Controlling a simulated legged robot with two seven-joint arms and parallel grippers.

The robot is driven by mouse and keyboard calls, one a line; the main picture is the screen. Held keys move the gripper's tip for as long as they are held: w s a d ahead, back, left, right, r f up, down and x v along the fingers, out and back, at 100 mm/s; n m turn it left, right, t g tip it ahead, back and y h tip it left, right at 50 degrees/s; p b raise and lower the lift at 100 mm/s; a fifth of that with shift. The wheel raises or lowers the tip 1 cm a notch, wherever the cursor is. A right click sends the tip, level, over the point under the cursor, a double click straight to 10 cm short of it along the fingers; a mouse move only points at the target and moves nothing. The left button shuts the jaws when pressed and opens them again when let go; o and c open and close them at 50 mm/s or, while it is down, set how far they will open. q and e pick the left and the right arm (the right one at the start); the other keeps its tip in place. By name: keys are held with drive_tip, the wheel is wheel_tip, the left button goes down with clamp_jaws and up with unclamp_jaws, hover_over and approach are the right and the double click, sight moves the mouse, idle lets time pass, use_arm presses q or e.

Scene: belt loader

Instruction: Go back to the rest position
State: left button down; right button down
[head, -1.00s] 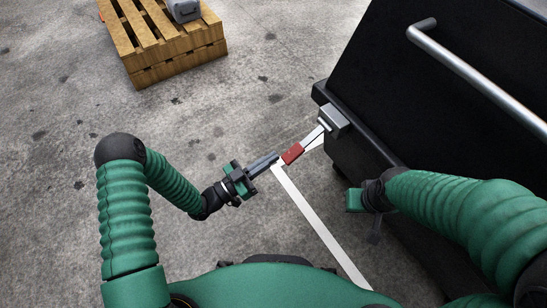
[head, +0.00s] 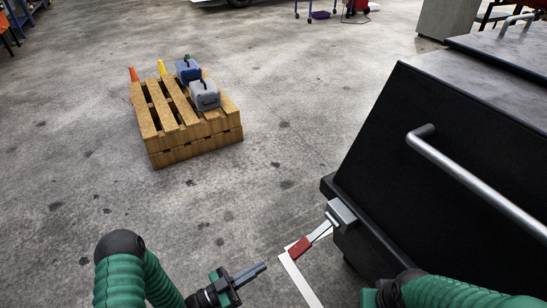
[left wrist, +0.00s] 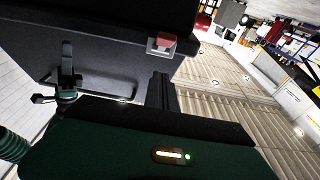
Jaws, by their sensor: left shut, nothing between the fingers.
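My left gripper (head: 262,267) is at the lower middle of the head view, its dark fingers together and empty. The fingers also show in the left wrist view (left wrist: 160,90). A lever with a red grip (head: 301,248) sticks out from a grey bracket on the black machine, just right of and apart from my left fingertips. In the left wrist view the red part (left wrist: 163,39) is beyond the fingers. My right arm (head: 455,291) is at the lower right of the head view, its gripper mostly cut off. My right gripper shows small in the left wrist view (left wrist: 68,82), its fingers unclear.
The black machine (head: 390,150) with a metal handrail (head: 480,183) fills the right side. A wooden pallet stack (head: 197,143) carries a grey case (head: 204,96) and a blue case (head: 188,70). A white line (head: 300,280) marks the floor. Open concrete floor lies between.

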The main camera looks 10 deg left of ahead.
use_arm(q)
drive_tip(key=w+a+f+g+y, duration=0.2)
drive_tip(key=w+a+y, duration=0.1)
drive_tip(key=w+y, duration=0.4)
drive_tip(key=a+r+n+g+y, duration=0.1)
drive_tip(key=a+r+n+y, duration=0.2)
drive_tip(key=a+y, duration=0.3)
drive_tip(key=s+a+r+n+g+y, duration=0.1)
drive_tip(key=s+r+n+g+y, duration=0.2)
drive_tip(key=s, duration=0.5)
drive_tip(key=s+a+r+n+g+y, duration=0.1)
drive_tip(key=s+r+n+g, duration=0.25)
drive_tip(key=s, duration=0.55)
wheel_tip(320, 180, up, 36)
drive_tip(key=n+p, duration=0.1)
drive_tip(key=p, duration=3.4)
drive_tip(key=shift+s+d+h, duration=0.3)
drive_tip(key=shift+s+d, duration=0.1)
drive_tip(key=shift+d, duration=0.05)
